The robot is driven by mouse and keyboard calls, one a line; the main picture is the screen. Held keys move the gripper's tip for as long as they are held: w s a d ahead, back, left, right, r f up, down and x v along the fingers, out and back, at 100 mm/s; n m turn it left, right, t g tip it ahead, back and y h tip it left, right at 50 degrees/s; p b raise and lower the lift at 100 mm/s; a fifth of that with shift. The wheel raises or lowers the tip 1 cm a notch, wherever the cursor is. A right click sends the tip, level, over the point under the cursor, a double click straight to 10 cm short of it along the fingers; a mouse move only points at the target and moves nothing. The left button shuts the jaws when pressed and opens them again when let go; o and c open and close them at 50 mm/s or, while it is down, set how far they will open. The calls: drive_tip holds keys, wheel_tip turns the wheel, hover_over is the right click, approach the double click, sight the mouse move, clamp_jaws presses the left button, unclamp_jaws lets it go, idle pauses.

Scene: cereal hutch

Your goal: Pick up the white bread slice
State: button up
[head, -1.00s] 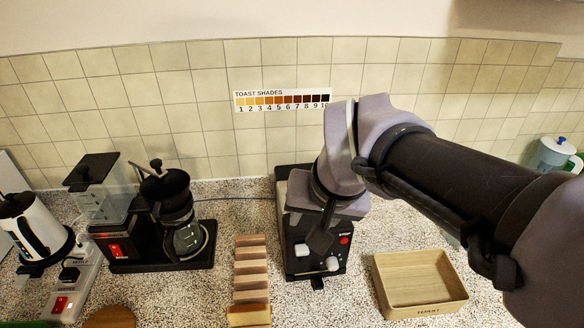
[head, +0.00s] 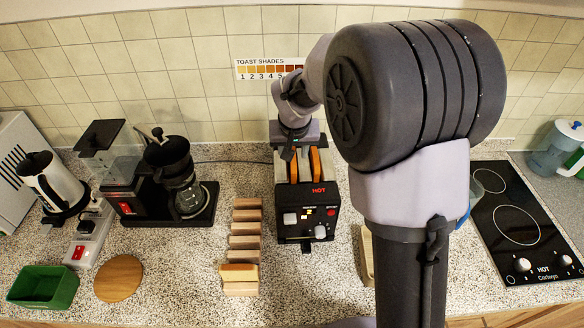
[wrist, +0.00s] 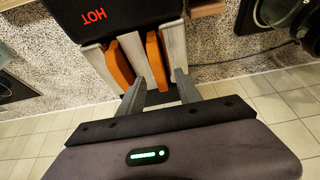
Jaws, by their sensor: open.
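The black toaster (head: 308,215) has two orange-brown bread slices standing in its slots, a left one (head: 294,166) and a right one (head: 315,164). In the wrist view the slices (wrist: 121,66) (wrist: 154,58) stick up between pale metal slot walls. A tan slice (head: 240,272) leans at the front of the wooden rack. No slice looks plainly white. My gripper (wrist: 160,78) is open at the back end of the toaster; in the wrist view one toasted slice lies between its fingertips. I cannot tell whether they touch it. In the head view the gripper (head: 292,150) is partly hidden.
The toaster shows a lit HOT sign. A coffee maker (head: 183,180) and kettle (head: 50,185) stand left, with a green bin (head: 45,287) and round board (head: 119,278) in front. My arm mostly hides a wooden tray (head: 367,258). A HOT-marked hob (head: 520,225) is at right.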

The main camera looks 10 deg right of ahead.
drive_tip(key=shift+x, duration=1.25)
drive_tip(key=shift+r, duration=0.1)
clamp_jaws()
